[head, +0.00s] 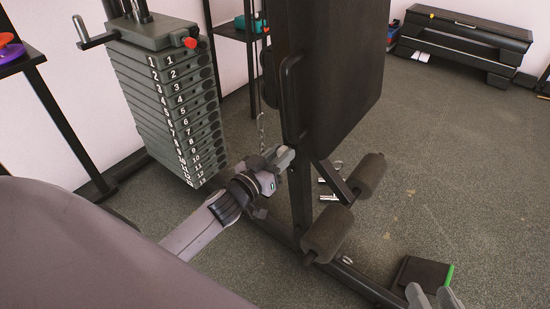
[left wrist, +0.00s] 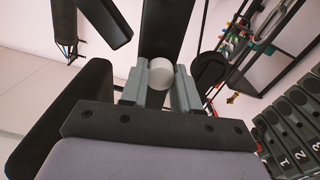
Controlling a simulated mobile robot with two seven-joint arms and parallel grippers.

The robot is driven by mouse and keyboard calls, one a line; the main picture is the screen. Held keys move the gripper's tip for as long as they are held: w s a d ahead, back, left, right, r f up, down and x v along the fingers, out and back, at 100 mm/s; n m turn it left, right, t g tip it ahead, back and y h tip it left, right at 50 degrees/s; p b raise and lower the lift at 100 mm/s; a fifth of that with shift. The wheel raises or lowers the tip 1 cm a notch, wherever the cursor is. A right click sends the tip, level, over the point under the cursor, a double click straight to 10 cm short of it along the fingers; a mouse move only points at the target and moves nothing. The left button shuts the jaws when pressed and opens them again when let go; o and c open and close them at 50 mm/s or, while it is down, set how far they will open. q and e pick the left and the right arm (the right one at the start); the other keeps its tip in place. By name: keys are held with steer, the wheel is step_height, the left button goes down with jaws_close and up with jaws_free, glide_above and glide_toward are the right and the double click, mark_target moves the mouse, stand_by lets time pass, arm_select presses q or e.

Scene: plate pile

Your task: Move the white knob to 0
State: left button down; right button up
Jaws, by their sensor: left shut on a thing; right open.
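The round white knob (left wrist: 160,74) sits between the two grey fingers of my left gripper (left wrist: 160,84) in the left wrist view. My left gripper is shut on it, against a dark upright post of the weight machine. In the head view my left gripper (head: 281,157) is at the post below the black pad, and the knob cannot be made out there. My right gripper (head: 435,297) is open and empty at the bottom right edge of the head view. No 0 mark can be read in either view.
A grey weight stack (head: 175,110) with numbered plates and a red knob (head: 190,42) stands left of the post. A black backrest pad (head: 335,60) and foam rollers (head: 328,232) are close to my left arm. Open floor (head: 460,160) lies to the right.

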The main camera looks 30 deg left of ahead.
arm_select(q)
steer(key=shift+w, duration=0.25)
arm_select(e)
steer(key=shift+a+f, duration=0.1)
steer(key=shift+f, duration=0.1)
arm_select(q)
steer(key=shift+r, duration=0.1)
arm_select(e)
steer(key=shift+w+r, duration=0.1)
steer(key=shift+w, duration=0.05)
arm_select(q)
steer(key=c, duration=0.8)
jaws_free()
steer(key=shift+w, duration=0.1)
arm_select(e)
steer(key=shift+w+r, duration=0.1)
steer(key=shift+r, duration=0.05)
arm_select(q)
steer(key=shift+s+p, duration=0.3)
steer(key=shift+s, duration=0.4)
steer(key=shift+s+a+p, duration=0.25)
steer(key=shift+s+p, duration=0.2)
steer(key=shift+s, duration=1)
steer(key=shift+s+a+p, duration=0.2)
steer(key=shift+s+p, duration=0.2)
steer(key=shift+s, duration=1)
arm_select(e)
steer(key=shift+w+a+r+m+g+y, duration=0.15)
steer(key=shift+a+m+g+y, duration=0.25)
steer(key=shift+a, duration=0.4)
